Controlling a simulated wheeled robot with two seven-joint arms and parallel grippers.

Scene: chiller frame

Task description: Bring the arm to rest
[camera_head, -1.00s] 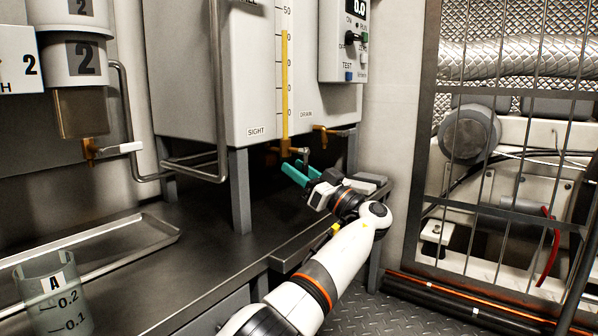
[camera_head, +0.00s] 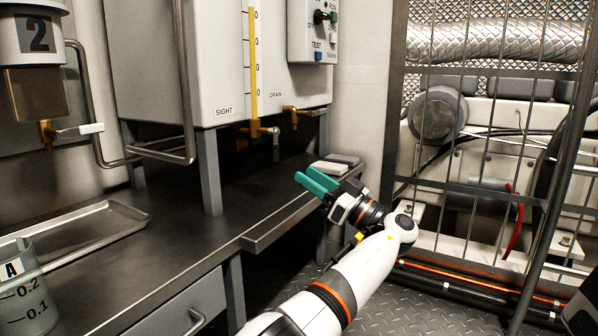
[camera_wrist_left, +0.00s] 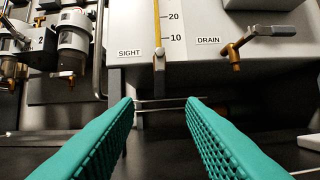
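My left gripper (camera_head: 317,184) has teal fingers and is held over the front edge of the steel counter (camera_head: 185,228), below the white tank (camera_head: 165,70). In the left wrist view its two fingers (camera_wrist_left: 160,101) stand wide apart with nothing between them. The brass sight valve (camera_head: 255,130) under the yellow gauge tube is apart from the fingers, behind and to the left in the head view. The drain valve (camera_wrist_left: 237,50) shows at upper right in the wrist view. My right gripper is not seen.
A clear beaker marked A (camera_head: 25,290) stands at lower left by a shallow metal tray (camera_head: 95,232). A wire cage (camera_head: 480,185) stands on the right. Flat pale items (camera_head: 335,164) lie at the counter's back right. Free floor (camera_head: 400,305) shows at bottom right.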

